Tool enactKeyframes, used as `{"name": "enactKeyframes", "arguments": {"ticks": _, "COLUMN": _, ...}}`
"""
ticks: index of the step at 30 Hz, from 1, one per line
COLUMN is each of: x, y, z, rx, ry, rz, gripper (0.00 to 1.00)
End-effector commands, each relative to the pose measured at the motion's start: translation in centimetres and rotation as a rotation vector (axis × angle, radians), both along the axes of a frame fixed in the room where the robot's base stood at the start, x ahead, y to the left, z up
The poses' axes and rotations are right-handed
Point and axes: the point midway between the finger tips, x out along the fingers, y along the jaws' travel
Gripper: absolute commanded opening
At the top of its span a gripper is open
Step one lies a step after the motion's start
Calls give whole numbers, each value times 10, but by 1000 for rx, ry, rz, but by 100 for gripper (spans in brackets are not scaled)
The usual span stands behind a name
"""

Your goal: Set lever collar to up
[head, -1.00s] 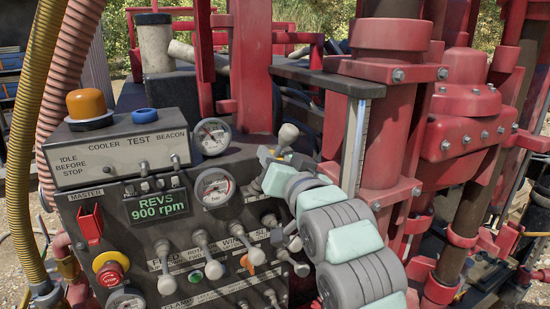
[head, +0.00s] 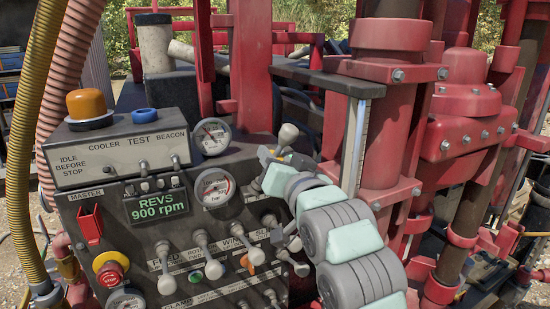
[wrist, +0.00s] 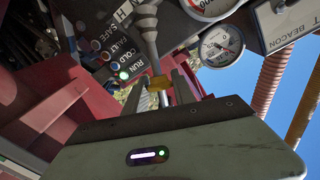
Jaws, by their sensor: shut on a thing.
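A lever with a pale round knob (head: 288,134) stands at the top right corner of the control panel. My gripper (head: 268,154) is at this lever, just below the knob, with my wrist behind it to the lower right. In the wrist view, a grey lever (wrist: 149,42) runs down to between the fingers of my gripper (wrist: 158,85), which is shut on it. The contact is small and partly hidden. No label reading collar is legible, so I cannot tell which lever carries that name.
Several other levers (head: 203,255) stand on the lower panel, partly hidden by my arm. Two gauges (head: 215,187) and a switch box (head: 118,150) are to the left. Red machine columns (head: 390,110) rise close on the right. Status lights (wrist: 124,76) show in the wrist view.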

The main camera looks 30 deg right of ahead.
Motion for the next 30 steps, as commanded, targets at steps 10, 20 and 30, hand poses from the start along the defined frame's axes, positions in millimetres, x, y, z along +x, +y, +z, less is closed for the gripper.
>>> {"name": "enactKeyframes", "arguments": {"ticks": 10, "x": -4, "y": -4, "z": 7, "rx": -2, "ry": -4, "rz": -2, "gripper": 0}}
{"name": "enactKeyframes", "arguments": {"ticks": 20, "x": -6, "y": -5, "z": 15, "rx": -2, "ry": -2, "rz": 0, "gripper": 0}}
{"name": "enactKeyframes", "arguments": {"ticks": 30, "x": -5, "y": -5, "z": 15, "rx": -1, "ry": -1, "rz": 1, "gripper": 54}}
